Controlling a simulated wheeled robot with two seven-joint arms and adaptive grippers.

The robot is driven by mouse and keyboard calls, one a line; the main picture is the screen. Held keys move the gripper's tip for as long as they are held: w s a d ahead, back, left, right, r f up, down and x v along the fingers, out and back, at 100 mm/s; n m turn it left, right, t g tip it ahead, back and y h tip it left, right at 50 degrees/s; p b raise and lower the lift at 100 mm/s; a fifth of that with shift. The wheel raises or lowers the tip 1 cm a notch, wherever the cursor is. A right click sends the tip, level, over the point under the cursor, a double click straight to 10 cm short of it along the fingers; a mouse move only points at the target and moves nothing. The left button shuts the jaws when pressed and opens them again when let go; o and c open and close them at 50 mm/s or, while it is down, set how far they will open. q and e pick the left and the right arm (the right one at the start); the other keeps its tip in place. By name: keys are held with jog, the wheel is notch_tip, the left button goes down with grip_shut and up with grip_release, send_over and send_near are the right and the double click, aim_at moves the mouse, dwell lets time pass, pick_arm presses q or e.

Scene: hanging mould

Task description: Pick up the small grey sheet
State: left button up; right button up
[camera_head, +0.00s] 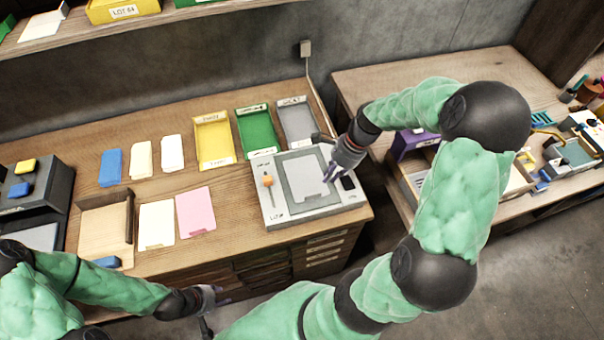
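A light grey sheet (305,172) lies flat on a darker grey panel on top of a pale box-shaped device (267,207) at the front right of the bench. I cannot tell whether the sheet is loose or part of the device. My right gripper (323,158) is over the right side of the sheet, with its fingers apart and nothing seen between them. I cannot tell whether a fingertip touches the sheet. My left gripper (212,308) is low at the bench's front edge, away from the sheet, with its fingers apart and empty.
Yellow (214,140), green (257,130) and grey (297,122) trays stand behind the device. Pink (195,212) and cream (156,224) sheets lie left of it, near a cardboard tray (104,230). The device has an orange knob (268,181). A second bench (400,82) stands at right.

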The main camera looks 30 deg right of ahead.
aim_at(318, 194)
jog(key=x, duration=0.3)
jog(key=shift+s+a+f+b, duration=0.1)
jog(key=shift+s+f+b, duration=0.05)
jog(key=shift+f+b, duration=0.25)
jog(key=shift+b+x, duration=0.9)
jog(key=shift+x, duration=1.95)
grip_shut()
